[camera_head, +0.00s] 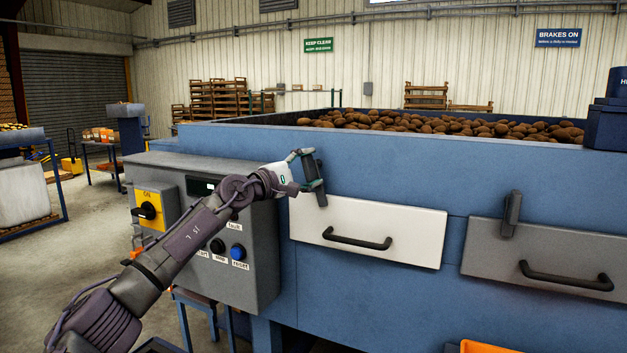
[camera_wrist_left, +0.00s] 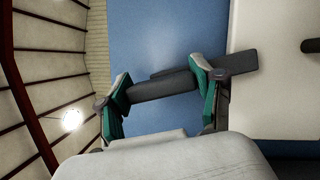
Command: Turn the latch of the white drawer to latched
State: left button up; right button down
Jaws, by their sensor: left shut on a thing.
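The white drawer (camera_head: 410,228) is closed in the blue grader's front, with a black bar handle (camera_head: 357,241). Its dark latch (camera_head: 316,185) is at the drawer's upper left. The latch is near upright and slightly tilted, its lower end overlapping the drawer's top edge. My left gripper (camera_head: 305,158) is shut on the latch's upper part. In the left wrist view, the dark latch bar (camera_wrist_left: 165,86) lies between the green-sided fingers of the gripper (camera_wrist_left: 160,82), and its far end reaches over the white drawer front (camera_wrist_left: 270,95). My right gripper is not in view.
A grey drawer (camera_head: 490,260) with its own upright latch (camera_head: 512,212) is to the right. A grey control box (camera_head: 255,275) with a yellow switch plate (camera_head: 165,200) stands left, behind my left arm. Potatoes (camera_head: 440,124) fill the top. An orange crate (camera_head: 480,347) is below.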

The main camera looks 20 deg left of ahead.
pick_arm(q)
jog(key=shift+r+m+g+b, duration=0.15)
jog(key=shift+m+g, duration=0.1)
jog(key=shift+m, duration=0.5)
jog(key=shift+r+m+g+b, duration=0.15)
jog(key=shift+m+g, duration=0.1)
jog(key=shift+m, duration=0.5)
jog(key=o, duration=1.3)
jog(key=shift+c, duration=0.2)
jog(key=o, duration=0.4)
jog(key=shift+w+f, duration=0.15)
jog(key=shift+f, duration=0.1)
jog(key=shift+s+a+f, duration=0.1)
jog(key=shift+s+a, duration=0.1)
jog(key=shift+s, duration=0.2)
jog(key=v, duration=1.1)
jog(key=shift+s+d+r, duration=0.1)
jog(key=shift+s+r, duration=0.05)
jog(key=shift+r, duration=0.1)
jog(key=shift+d, duration=0.1)
